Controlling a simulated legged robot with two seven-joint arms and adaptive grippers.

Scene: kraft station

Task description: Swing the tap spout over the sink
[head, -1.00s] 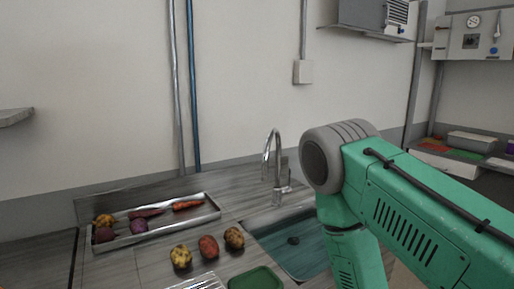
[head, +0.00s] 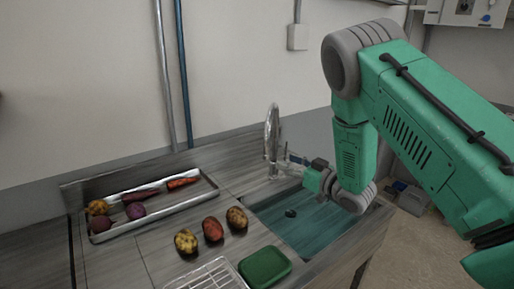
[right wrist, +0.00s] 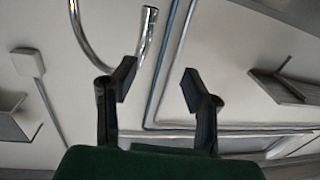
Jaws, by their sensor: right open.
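The chrome tap (head: 271,135) stands behind the back left edge of the sink (head: 310,232). Its arched spout looks narrow, almost edge-on, in the head view, so its exact direction is hard to tell. In the right wrist view the curved spout (right wrist: 82,35) shows at upper left, partly behind one finger. My right gripper (head: 290,159) is beside the tap on its right, above the sink's back edge. In the right wrist view its fingers (right wrist: 156,84) are apart with nothing held between them. Contact with the tap cannot be told. My left gripper is out of view.
A metal tray (head: 150,217) with vegetables lies at the back left. Several potatoes (head: 213,229) sit left of the sink. A green dish (head: 265,266) and a wire rack (head: 207,276) are at the front. Pipes run up the wall behind.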

